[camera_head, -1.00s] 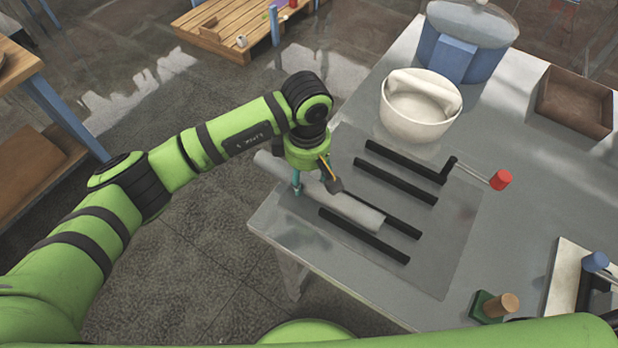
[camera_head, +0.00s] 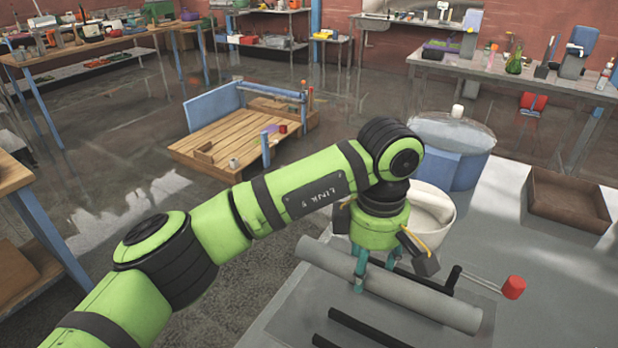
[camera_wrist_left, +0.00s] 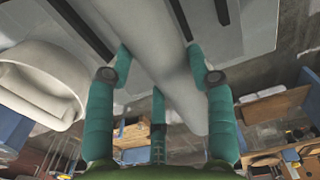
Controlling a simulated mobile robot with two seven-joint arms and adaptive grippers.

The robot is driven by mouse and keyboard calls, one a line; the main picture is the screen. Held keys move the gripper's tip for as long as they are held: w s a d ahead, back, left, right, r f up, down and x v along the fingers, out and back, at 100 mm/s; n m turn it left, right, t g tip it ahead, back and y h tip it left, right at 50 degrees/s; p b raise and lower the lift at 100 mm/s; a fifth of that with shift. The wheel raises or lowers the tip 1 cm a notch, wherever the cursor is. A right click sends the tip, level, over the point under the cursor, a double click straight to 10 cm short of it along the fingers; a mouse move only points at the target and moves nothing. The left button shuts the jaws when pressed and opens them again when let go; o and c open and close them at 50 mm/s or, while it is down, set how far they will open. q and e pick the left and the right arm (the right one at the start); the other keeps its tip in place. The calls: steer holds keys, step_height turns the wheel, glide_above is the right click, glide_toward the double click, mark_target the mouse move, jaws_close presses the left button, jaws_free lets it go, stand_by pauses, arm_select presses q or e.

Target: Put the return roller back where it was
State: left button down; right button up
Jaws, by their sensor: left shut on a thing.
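The return roller is a long pale grey cylinder (camera_head: 425,302). The roller appears to be held above the grey table, slanting across black bars (camera_head: 365,328) that lie on a grey sheet. The roller hides parts of the bars. My right gripper is not in view.
A white bowl (camera_head: 440,212) is behind my gripper, with a blue lidded pot (camera_head: 452,165) beyond. A brown tray (camera_head: 568,200) sits at the right. The table's left edge is near the roller.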

arm_select(q)
steer(key=w+a+f+m, duration=0.2)
steer(key=a+m, duration=0.1)
steer(key=a, duration=0.5)
steer(key=w+a+f+m, duration=0.1)
steer(key=a+m, duration=0.1)
steer(key=a, duration=0.6)
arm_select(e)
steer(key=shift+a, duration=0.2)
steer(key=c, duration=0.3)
arm_select(q)
steer(key=s+a+f+m, duration=0.1)
steer(key=s+a+m, duration=0.2)
steer(key=a, duration=0.4)
steer(key=s+a+f+m, duration=0.2)
steer(key=s+a, duration=0.1)
steer(key=a, duration=0.5)
steer(key=shift+s+m, duration=0.4)
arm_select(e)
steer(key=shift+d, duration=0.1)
